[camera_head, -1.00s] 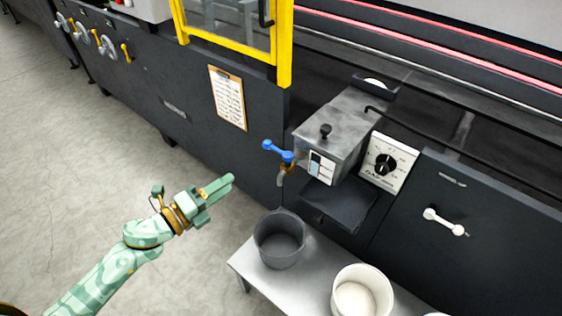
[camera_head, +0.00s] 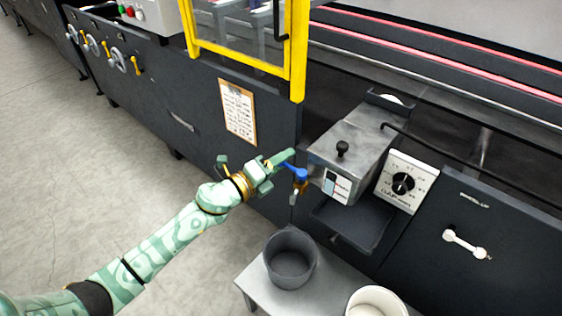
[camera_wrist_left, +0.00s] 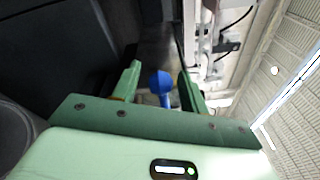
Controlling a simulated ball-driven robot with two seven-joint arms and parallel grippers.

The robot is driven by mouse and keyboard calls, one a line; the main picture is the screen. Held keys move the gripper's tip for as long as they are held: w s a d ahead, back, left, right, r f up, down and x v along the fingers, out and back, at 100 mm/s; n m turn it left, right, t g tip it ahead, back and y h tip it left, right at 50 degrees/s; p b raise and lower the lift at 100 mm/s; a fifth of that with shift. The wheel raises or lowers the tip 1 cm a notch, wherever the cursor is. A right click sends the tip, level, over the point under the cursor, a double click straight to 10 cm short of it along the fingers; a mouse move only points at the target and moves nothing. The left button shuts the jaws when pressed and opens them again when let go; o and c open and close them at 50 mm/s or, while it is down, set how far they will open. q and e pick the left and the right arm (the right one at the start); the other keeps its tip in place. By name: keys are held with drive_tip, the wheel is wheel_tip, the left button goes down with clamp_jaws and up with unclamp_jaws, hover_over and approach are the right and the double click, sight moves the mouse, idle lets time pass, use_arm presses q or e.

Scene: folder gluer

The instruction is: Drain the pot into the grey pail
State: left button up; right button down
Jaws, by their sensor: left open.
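The steel glue pot (camera_head: 352,145) is mounted on the dark machine, with a black knob on its lid. A brass tap (camera_head: 299,186) with a blue lever handle (camera_head: 300,174) comes out of its left side. The grey pail (camera_head: 290,262) stands on a low bench below the tap's spout. My left gripper (camera_head: 284,160) is at the blue handle. In the left wrist view the blue handle end (camera_wrist_left: 161,84) lies between the two open green fingers (camera_wrist_left: 158,83). Whether a finger touches it I cannot tell. My right gripper is not in view.
A white bucket (camera_head: 376,303) stands on the bench (camera_head: 258,287) right of the pail. A dark tray (camera_head: 350,222) juts out below the pot. A dial panel (camera_head: 406,183) and a white handle (camera_head: 467,244) are to the right. The floor at left is clear.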

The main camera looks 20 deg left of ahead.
use_arm(q)
clamp_jaws()
